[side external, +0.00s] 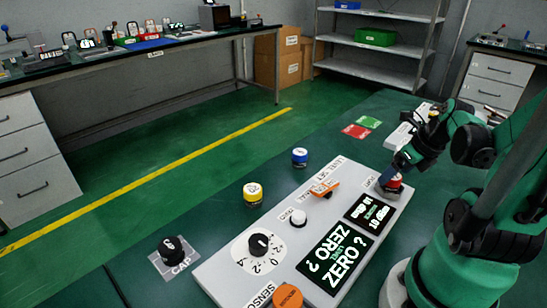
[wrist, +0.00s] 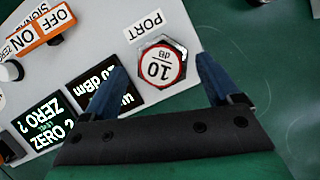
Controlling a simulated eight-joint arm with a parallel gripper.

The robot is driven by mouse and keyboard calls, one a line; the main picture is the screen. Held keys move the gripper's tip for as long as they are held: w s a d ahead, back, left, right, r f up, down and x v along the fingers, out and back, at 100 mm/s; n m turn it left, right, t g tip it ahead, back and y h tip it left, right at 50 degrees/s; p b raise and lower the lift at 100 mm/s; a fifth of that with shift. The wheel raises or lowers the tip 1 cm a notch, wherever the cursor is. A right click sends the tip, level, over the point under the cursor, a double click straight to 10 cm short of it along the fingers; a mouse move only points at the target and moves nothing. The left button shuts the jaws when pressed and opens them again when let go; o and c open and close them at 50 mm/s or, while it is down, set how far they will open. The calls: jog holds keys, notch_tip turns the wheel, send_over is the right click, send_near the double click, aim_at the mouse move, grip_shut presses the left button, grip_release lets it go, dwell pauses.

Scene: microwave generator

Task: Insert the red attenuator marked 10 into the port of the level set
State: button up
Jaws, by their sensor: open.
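The red attenuator marked 10 dB (wrist: 160,67) sits upright at the spot labelled PORT on the level set, a white panel (wrist: 92,45). A metal hexagonal rim shows around it; how deep it is seated cannot be told. In the side view the red attenuator (side external: 394,182) is at the right end of the level set (side external: 322,215), just below my gripper (side external: 398,168). In the wrist view my gripper (wrist: 162,60) is open, with one finger on each side of the attenuator. Gaps show between both fingers and it.
The panel has lit screens (side external: 337,257), an orange switch (side external: 323,188), a white knob (side external: 298,218) and a black dial (side external: 258,244). A yellow attenuator (side external: 252,193), a blue one (side external: 299,156) and a black cap (side external: 171,249) stand beside it. Green and red cards (side external: 356,131) lie behind.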

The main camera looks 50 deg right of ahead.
aim_at(400, 193)
jog(key=shift+v, duration=2.6)
jog(key=shift+r, duration=0.1)
jog(key=w+a+r+m+t, duration=0.1)
jog(key=w+a+m, duration=0.3)
jog(key=m, duration=0.6)
jog(key=w+a+r+m+t+y, duration=0.1)
jog(key=w+a+m, duration=0.3)
jog(key=a+m, duration=0.4)
jog(key=w+a+r+m+t, duration=0.1)
jog(key=w+a+m, duration=0.4)
jog(key=m, duration=0.9)
jog(key=shift+a, duration=1.05)
